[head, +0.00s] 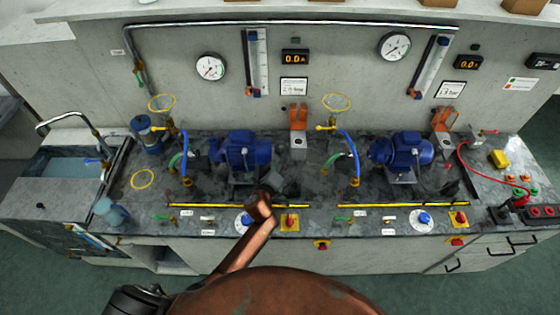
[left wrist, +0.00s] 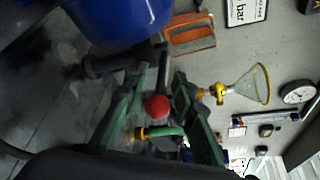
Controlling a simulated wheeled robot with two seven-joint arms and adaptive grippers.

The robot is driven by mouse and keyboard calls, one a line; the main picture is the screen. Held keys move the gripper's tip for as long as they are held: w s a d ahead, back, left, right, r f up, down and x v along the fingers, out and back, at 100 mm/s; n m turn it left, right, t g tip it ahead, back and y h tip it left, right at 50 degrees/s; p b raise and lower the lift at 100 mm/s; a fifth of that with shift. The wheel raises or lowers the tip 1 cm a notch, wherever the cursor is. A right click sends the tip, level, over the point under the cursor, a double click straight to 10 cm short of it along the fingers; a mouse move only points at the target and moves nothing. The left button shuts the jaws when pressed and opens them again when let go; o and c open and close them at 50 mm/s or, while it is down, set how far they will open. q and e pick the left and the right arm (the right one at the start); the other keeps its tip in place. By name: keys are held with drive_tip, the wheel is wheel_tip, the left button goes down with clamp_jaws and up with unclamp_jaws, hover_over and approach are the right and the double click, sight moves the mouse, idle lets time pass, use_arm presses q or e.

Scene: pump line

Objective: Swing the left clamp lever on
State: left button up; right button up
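In the left wrist view, a red ball knob (left wrist: 157,107) on a dark stem, apparently the left clamp lever, shows between the green fingers of my left gripper (left wrist: 168,85). The fingers look spread, one on each side of the knob, and I cannot tell whether either touches it. The blue pump body (left wrist: 120,18) is right behind. In the head view, my copper-coloured left arm reaches up to the front of the left blue pump (head: 240,150). The arm hides most of the clamp and gripper there. My right gripper is not in view.
A second blue pump (head: 400,150) stands to the right. A yellow rail (head: 215,205) and a yellow-plated red knob (head: 290,221) are at the front edge. A sink (head: 75,165) is at left.

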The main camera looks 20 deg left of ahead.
use_arm(q)
clamp_jaws()
drive_tip(key=shift+a, duration=0.1)
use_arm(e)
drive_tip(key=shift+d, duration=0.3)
